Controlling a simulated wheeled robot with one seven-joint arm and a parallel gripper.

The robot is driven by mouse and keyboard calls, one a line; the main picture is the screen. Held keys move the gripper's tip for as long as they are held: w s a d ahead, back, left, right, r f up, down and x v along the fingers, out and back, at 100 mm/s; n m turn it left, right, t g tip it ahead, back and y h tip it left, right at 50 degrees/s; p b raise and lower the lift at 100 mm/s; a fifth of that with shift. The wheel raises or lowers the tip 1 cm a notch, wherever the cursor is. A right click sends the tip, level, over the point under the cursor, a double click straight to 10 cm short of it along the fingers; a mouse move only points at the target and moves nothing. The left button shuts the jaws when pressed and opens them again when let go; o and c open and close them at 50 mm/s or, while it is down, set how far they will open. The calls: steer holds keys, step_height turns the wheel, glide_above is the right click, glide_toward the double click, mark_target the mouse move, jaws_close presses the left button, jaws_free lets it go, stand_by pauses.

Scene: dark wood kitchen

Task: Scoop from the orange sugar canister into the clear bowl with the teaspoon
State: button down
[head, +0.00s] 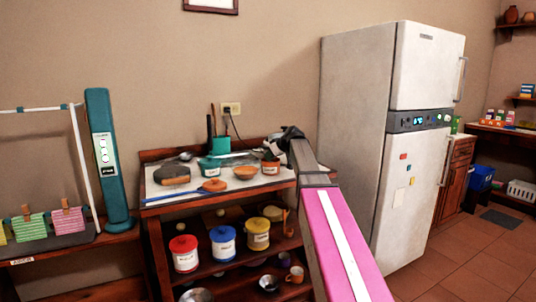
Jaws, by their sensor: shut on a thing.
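The orange canister (270,168) has a pale label and stands on the right part of the worktop. My gripper (278,142) is dark and small in this view, above and just behind the canister. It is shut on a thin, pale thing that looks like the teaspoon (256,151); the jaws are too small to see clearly. Whether the spoon holds sugar cannot be told. An orange disc (245,172), perhaps a lid, lies left of the canister. I cannot make out the clear bowl with certainty.
The worktop (162,190) also holds a teal pot (210,167), a dark brown item (172,174) and a blue spoon-like utensil (214,185). Red, blue and yellow canisters (184,254) stand on the shelf below. A tall fridge (357,130) stands close on the right.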

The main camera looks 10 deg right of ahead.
steer(key=shift+a+r, duration=0.1)
steer(key=shift+r, duration=3.1)
steer(key=shift+w+a+r+g+h, duration=0.25)
steer(key=shift+w+r+g+h, duration=0.2)
steer(key=shift+r, duration=0.2)
steer(key=shift+w+a+r+g+h, duration=0.2)
steer(key=shift+a+r+g+h, duration=0.1)
steer(key=shift+r+g+h, duration=0.4)
steer(key=s+a+f+t+y, duration=0.2)
steer(key=s+a+t+y, duration=0.3)
steer(key=a, duration=0.5)
steer(key=shift+s+a+f, duration=0.3)
steer(key=shift+s+a, duration=0.05)
steer(key=shift+s, duration=0.6)
steer(key=shift+w, duration=0.15)
